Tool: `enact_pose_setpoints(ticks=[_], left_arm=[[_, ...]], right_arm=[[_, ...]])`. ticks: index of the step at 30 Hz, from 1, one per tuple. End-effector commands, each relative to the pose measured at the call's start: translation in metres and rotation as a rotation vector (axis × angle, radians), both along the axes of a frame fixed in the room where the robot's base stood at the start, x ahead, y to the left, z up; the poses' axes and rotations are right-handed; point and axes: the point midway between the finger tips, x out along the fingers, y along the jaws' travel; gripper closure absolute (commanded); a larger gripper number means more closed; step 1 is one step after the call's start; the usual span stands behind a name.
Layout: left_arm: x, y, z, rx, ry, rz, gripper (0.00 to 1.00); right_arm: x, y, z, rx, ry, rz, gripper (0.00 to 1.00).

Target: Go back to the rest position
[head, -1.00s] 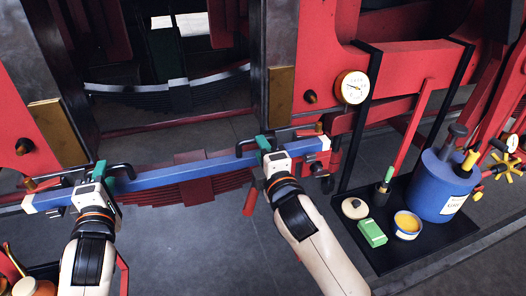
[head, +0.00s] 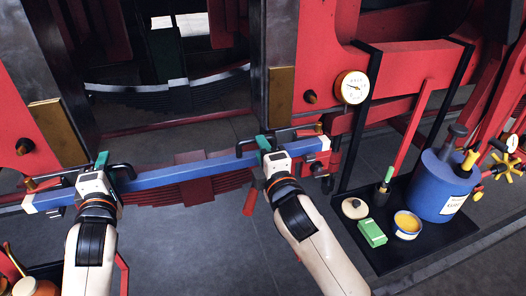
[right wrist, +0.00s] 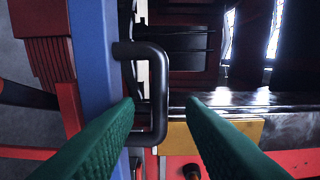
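The long blue beam (head: 185,174) with white ends lies across the red leaf spring (head: 210,190). It has a black handle near each end, the left handle (head: 124,171) and the right handle (head: 245,147). My left gripper (head: 102,162) is at the left handle, just left of its bend; only one green finger shows clearly and its opening is hidden. My right gripper (head: 264,144) is beside the right handle. In the right wrist view its green fingers (right wrist: 160,103) are apart, with the handle (right wrist: 155,80) near the left fingertip and nothing clamped.
A black tray (head: 385,262) at right holds a blue can (head: 437,190), a yellow-filled tin (head: 407,224) and a green box (head: 372,233). Red frame plates stand behind the beam.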

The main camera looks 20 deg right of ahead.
Motion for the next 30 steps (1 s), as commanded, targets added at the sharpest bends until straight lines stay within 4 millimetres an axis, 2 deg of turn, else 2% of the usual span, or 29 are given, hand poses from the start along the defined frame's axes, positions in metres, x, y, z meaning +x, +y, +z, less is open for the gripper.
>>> enact_pose_setpoints(ticks=[30], left_arm=[[0.0,0.0,0.0,0.0,0.0,0.0,0.64]], right_arm=[[0.048,0.0,0.001,0.0,-0.001,0.0,0.64]])
